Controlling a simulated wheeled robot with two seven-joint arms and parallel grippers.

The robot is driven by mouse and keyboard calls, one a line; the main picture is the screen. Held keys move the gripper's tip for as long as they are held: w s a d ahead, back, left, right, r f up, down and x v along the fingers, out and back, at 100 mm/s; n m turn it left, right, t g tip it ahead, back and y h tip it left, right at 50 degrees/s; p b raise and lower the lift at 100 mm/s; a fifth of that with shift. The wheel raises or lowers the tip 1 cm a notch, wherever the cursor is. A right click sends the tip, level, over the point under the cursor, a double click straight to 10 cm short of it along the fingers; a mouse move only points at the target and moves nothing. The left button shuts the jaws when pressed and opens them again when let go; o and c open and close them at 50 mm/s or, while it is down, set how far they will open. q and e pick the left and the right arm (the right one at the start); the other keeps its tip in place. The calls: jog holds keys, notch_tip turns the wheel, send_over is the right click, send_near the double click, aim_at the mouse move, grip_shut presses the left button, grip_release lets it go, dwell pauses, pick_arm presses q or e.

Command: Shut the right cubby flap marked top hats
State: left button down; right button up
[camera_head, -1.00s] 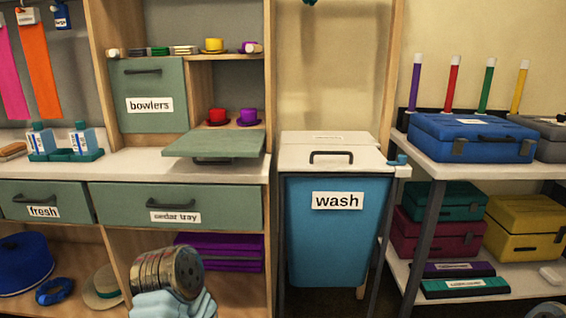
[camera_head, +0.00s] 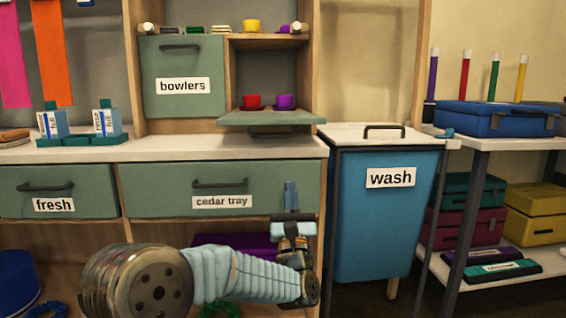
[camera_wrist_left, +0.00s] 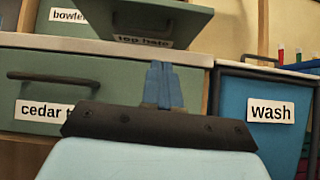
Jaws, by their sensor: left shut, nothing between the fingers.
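The right cubby flap (camera_head: 270,118) hangs open, sticking out roughly level from the right cubby, next to the closed bowlers flap (camera_head: 183,90). In the left wrist view the flap (camera_wrist_left: 165,16) shows from below, with its top hats label and dark handle on the underside. My left gripper (camera_head: 291,196) is shut and empty, pointing up in front of the cedar tray drawer, below the flap and apart from it. Its blue fingers also show in the left wrist view (camera_wrist_left: 163,85). My right gripper is not in view.
A red hat (camera_head: 252,101) and a purple hat (camera_head: 285,101) stand in the open cubby behind the flap. The white counter (camera_head: 180,147) lies under the flap. The blue wash bin (camera_head: 385,220) stands at the right.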

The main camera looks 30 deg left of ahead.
pick_arm(q)
jog(key=shift+n+y, duration=0.4)
jog(key=shift+n, duration=0.1)
jog(key=x, duration=0.3)
jog(key=p+x, duration=0.1)
jog(key=x, duration=0.2)
jog(key=p+x, duration=0.1)
jog(key=x, duration=0.3)
jog(key=shift+s+r, duration=0.3)
jog(key=shift+s, duration=0.1)
jog(key=shift+w+a+r+p, duration=0.1)
jog(key=shift+r+p, duration=0.05)
jog(key=shift+r, duration=0.85)
jog(key=shift+w+a+r+p, duration=0.1)
jog(key=shift+r+p, duration=0.05)
jog(key=shift+r, duration=0.85)
jog(key=shift+r, duration=0.1)
